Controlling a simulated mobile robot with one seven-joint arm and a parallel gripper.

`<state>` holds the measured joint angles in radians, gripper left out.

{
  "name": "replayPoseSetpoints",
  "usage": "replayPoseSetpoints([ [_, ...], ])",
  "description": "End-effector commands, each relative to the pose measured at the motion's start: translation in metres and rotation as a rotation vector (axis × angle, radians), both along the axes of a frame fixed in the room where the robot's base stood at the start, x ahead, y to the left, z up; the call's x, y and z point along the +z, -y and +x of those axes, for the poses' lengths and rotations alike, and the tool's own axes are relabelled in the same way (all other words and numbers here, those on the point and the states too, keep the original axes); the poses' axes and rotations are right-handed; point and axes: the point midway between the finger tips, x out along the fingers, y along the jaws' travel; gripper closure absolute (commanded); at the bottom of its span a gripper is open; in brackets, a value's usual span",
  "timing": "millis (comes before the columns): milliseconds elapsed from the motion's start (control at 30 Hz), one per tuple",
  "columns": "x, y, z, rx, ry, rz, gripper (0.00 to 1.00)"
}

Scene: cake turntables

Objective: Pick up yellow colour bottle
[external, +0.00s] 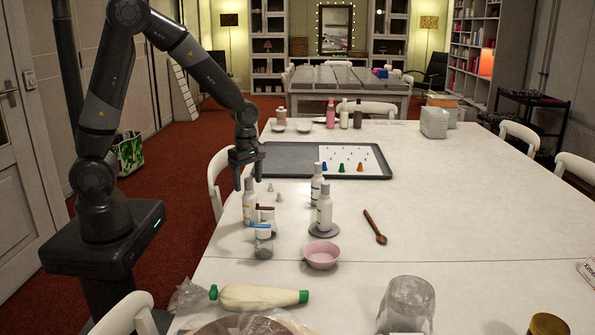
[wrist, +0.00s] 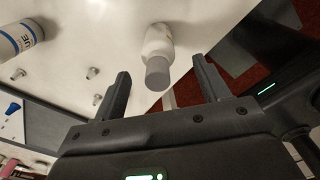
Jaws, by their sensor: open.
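A white bottle with a grey cap and a faint yellowish label (external: 250,207) stands upright on the white table, left of the other bottles. It looks like the yellow colour bottle. In the wrist view a white bottle with a grey cap (wrist: 158,45) shows just beyond and between my fingertips, its label hidden. My gripper (external: 247,178) points down, open and empty, just above that bottle, and its fingers also show in the wrist view (wrist: 162,78). A blue-labelled bottle (external: 316,186) stands to the right and shows at the left in the wrist view (wrist: 16,40).
Another white bottle (external: 324,209) stands on a grey disc. Small jars (external: 263,243) stand in front of the left bottle, and small grey nozzles (external: 270,188) lie behind it. A pink bowl (external: 321,256) is in front. A dark tray (external: 290,160) lies behind.

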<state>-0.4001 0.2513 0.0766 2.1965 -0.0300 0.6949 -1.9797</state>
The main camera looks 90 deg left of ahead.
Motion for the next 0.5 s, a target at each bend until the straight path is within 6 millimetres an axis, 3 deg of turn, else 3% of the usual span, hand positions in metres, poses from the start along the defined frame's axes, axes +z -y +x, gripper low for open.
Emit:
replayPoseSetpoints([
  [300,-0.042,-0.005,-0.002,0.0,-0.003,0.0,0.32],
  [500,-0.05,-0.005,-0.001,-0.001,0.0,0.0,0.32],
])
